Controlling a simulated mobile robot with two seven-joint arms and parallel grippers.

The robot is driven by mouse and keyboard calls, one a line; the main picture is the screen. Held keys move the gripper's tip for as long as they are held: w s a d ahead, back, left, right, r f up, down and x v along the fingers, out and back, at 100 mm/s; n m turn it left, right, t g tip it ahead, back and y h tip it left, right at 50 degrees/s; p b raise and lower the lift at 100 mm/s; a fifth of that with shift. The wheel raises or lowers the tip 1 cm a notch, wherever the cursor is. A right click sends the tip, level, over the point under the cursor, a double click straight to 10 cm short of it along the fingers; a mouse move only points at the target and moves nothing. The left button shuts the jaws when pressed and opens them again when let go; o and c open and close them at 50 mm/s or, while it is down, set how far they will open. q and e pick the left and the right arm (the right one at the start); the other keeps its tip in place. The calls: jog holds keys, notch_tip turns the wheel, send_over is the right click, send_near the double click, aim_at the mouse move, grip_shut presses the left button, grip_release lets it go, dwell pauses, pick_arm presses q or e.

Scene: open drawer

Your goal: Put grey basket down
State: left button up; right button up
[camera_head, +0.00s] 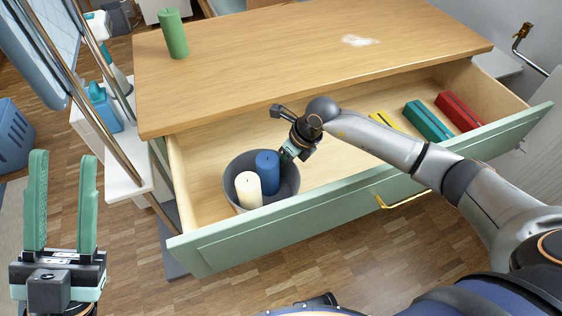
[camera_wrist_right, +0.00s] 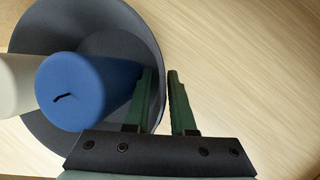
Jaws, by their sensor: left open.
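The grey basket (camera_head: 290,192) stands inside the open drawer, at its left end. It also shows in the right wrist view (camera_wrist_right: 120,22). A blue candle (camera_head: 267,170) and a white candle (camera_head: 247,192) stand in it. My right gripper (camera_head: 287,157) is at the basket's right rim. In the right wrist view its fingers (camera_wrist_right: 161,100) are parted, one inside the wall and one outside, with a gap wider than the wall. My left gripper (camera_head: 63,200) is open and empty, away from the drawer at the left.
The drawer's front (camera_head: 330,209) has a brass handle (camera_head: 403,199). Yellow (camera_head: 385,122), teal (camera_head: 428,120) and red (camera_head: 458,110) boxes lie at its right end. The middle of the drawer floor is bare. A green candle (camera_head: 173,34) stands on the cabinet top (camera_head: 270,50).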

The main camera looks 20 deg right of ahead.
jog(key=shift+o, duration=0.9)
jog(key=shift+r, duration=0.15)
pick_arm(q)
jog(key=w+f+n+g+y+p, duration=0.1)
jog(key=w+f+n+y, duration=0.2)
jog(key=f, duration=0.4)
jog(key=w+a+f+n+g+y+p, duration=0.1)
jog(key=w+f+n+g+y+p, duration=0.1)
jog(key=w+f+n+y, duration=0.2)
notch_tip(320, 180, down, 3)
jog(key=shift+a+r+y, duration=0.1)
jog(key=shift+a+y, duration=0.15)
jog(key=shift+y, duration=0.85)
pick_arm(e)
jog(key=v, duration=1.2)
pick_arm(q)
jog(key=shift+w, duration=0.1)
